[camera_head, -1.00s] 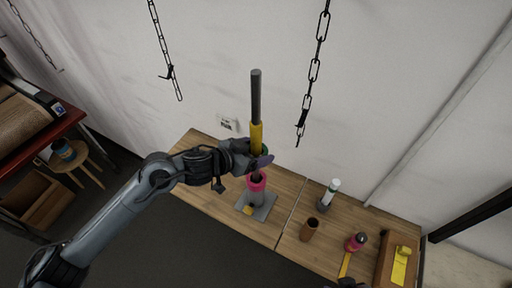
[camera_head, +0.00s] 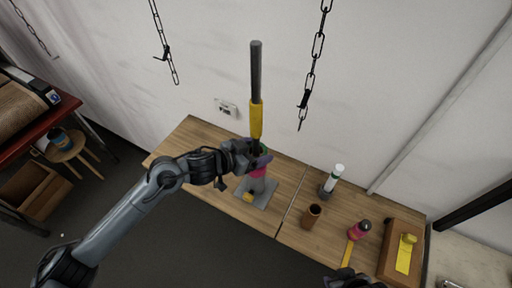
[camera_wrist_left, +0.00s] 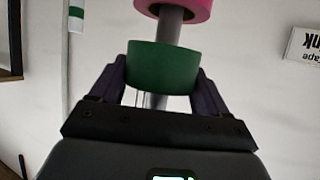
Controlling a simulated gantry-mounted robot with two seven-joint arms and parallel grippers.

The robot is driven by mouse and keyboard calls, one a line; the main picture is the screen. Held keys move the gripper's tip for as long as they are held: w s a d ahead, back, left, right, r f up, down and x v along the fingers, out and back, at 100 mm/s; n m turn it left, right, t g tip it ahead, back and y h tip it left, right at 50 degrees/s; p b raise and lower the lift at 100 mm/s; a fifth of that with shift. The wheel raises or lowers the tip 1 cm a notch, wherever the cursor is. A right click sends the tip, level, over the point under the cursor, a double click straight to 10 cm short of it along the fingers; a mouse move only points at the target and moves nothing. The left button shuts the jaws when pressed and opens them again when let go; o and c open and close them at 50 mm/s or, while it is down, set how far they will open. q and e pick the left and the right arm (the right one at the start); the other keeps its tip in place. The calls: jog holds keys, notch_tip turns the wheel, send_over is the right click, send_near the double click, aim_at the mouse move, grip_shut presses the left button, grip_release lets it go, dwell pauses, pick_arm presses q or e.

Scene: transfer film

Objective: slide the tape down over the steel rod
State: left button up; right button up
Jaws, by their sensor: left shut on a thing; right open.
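The dark steel rod (camera_head: 256,70) stands upright with a yellow band (camera_head: 256,120) partway up. Its grey base plate (camera_head: 268,192) is on the table. My left gripper (camera_head: 257,158) is shut on the green tape (camera_wrist_left: 165,67). The tape appears to be around the rod, below the yellow band, and is partly hidden by the gripper in the head view. A pink ring (camera_head: 258,172) is around the rod just below; in the left wrist view it shows at the top, apart from the green tape. My right gripper (camera_head: 350,282) is partly in view at the bottom edge.
Chains (camera_head: 317,60) hang along the wall. The table's left part (camera_head: 190,140) is clear.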

pick_arm(q)
jog(key=shift+f+b, duration=0.6)
jog(key=shift+f, duration=0.9)
jog(key=o, duration=1.1)
jog(key=shift+c, duration=0.2)
send_near(256, 157)
jog(key=shift+w+a+f, duration=0.25)
jog(key=shift+w+f, duration=0.05)
jog(key=shift+f, duration=0.25)
